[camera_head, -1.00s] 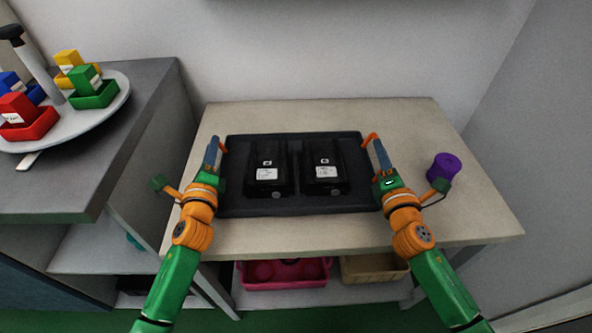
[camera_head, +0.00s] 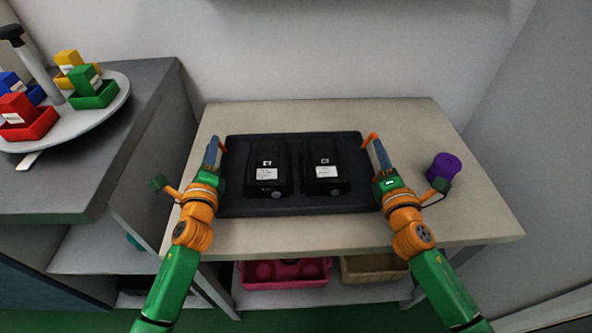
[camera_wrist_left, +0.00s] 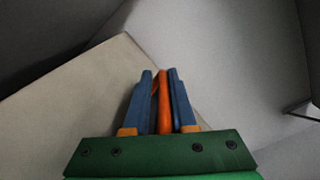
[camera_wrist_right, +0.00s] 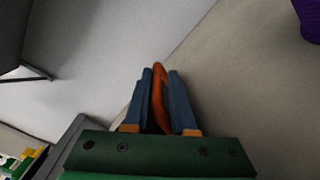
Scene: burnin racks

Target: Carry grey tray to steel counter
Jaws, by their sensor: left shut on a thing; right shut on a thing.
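The dark grey tray (camera_head: 300,208) is over the light-topped table, level, with two black devices (camera_head: 267,168) (camera_head: 323,167) side by side in it, each with a white label. I cannot tell whether it touches the tabletop. It has an orange handle at each end. My left gripper (camera_head: 213,155) is shut on the left handle; the orange bar shows between its blue fingers in the left wrist view (camera_wrist_left: 163,95). My right gripper (camera_head: 379,156) is shut on the right handle, seen in the right wrist view (camera_wrist_right: 160,95). A grey counter (camera_head: 120,130) stands at the left.
The counter holds a round white stand (camera_head: 100,103) with red, blue, green and yellow bins. A purple cylinder (camera_head: 445,167) stands on the table (camera_head: 460,215) right of my right gripper. Pink (camera_head: 285,273) and tan (camera_head: 372,267) bins sit on the shelf below. A wall is behind.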

